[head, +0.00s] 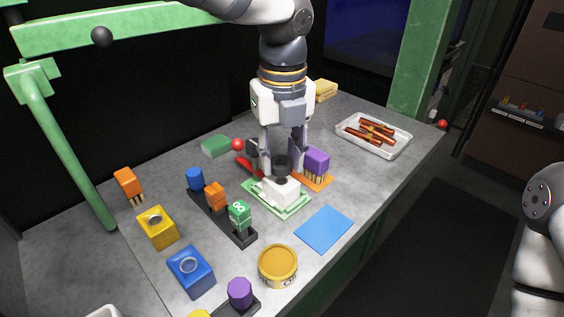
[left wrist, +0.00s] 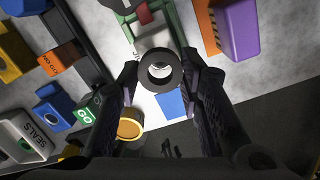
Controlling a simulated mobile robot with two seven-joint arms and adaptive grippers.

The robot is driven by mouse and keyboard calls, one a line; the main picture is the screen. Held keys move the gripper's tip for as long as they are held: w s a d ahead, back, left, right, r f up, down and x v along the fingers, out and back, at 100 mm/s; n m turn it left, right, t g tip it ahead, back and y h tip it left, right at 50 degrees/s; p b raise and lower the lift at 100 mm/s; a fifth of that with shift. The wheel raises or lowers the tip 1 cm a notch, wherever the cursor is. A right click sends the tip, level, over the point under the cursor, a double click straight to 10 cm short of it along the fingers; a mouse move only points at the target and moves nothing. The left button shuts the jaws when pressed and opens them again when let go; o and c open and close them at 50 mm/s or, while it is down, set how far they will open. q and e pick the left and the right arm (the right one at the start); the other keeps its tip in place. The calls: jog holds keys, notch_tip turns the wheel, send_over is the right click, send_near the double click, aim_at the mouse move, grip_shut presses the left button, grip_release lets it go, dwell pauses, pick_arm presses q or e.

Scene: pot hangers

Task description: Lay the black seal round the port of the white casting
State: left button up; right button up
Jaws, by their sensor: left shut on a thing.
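The black seal (head: 281,163) is a thick dark ring held between the fingers of my left gripper (head: 281,156). In the left wrist view the seal (left wrist: 148,70) sits between both fingertips, and white shows through its hole. The white casting (head: 279,191) stands on a green-edged base (head: 290,212) just below the gripper. The seal appears to be above the casting's top; whether they touch I cannot tell. The casting's port is mostly hidden by the seal and fingers. My right arm shows at the right edge, but its gripper is out of view.
A purple block (head: 317,160) on an orange base stands close right of the gripper. A black rack (head: 222,220) with blue, orange and green pieces lies left of the casting. A blue mat (head: 324,228) is bare. A tray (head: 350,139) of brown sticks stands at the back right.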

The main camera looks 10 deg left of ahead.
pick_arm(q)
jog(key=shift+f, duration=0.8)
jog(key=shift+f, duration=0.45)
jog(key=o, duration=0.8)
jog(key=shift+f, duration=0.1)
jog(key=shift+c, duration=0.2)
notch_tip(320, 180, up, 13)
jog(key=shift+s+d, duration=0.2)
jog(key=shift+s, duration=0.05)
